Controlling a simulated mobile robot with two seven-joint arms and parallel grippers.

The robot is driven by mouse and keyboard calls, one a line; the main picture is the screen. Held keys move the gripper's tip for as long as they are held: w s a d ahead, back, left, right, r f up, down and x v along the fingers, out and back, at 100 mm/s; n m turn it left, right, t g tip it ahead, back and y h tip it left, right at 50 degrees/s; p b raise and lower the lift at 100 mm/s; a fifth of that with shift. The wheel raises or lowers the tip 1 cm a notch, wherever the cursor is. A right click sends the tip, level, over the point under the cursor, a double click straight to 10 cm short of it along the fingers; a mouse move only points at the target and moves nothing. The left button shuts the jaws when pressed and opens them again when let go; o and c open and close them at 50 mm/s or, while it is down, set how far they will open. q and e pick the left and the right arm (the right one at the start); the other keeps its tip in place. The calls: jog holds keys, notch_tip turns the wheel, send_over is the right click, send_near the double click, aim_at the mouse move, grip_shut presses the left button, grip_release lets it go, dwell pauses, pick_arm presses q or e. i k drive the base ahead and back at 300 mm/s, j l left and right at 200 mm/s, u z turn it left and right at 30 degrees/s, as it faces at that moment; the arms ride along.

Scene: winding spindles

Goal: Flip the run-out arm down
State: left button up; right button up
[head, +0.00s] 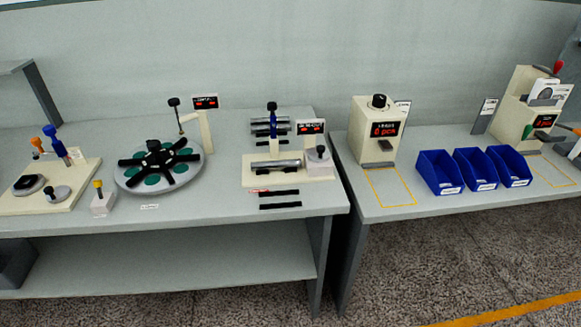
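The run-out station is a cream block (262,180) on the left table, with a small display (311,127) showing red characters on its right. A blue arm (274,140) with a black knob (272,106) stands upright at its back. A grey metal cylinder (276,166) lies across the front of the block, apart from the upright arm. A light block with a dark-topped knob (319,150) sits at its right end. Neither of my grippers is in view.
A round turntable (187,176) with green pads stands left of the station. A cream fixture plate (72,197) is at far left. Dark bars (280,206) lie in front. On the right table are a cream machine (370,147) and blue bins (438,188). A gap separates the tables.

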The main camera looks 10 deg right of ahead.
aim_at(271, 107)
jog(key=i+j, duration=0.1)
jog(key=j, duration=0.45)
jog(key=i+j+z, duration=0.1)
jog(key=j, duration=0.45)
jog(key=i+j, duration=0.15)
jog(key=j, duration=0.4)
jog(key=i+j, duration=0.1)
jog(key=j, duration=0.45)
jog(key=i+j+z, duration=0.1)
jog(key=j, duration=0.45)
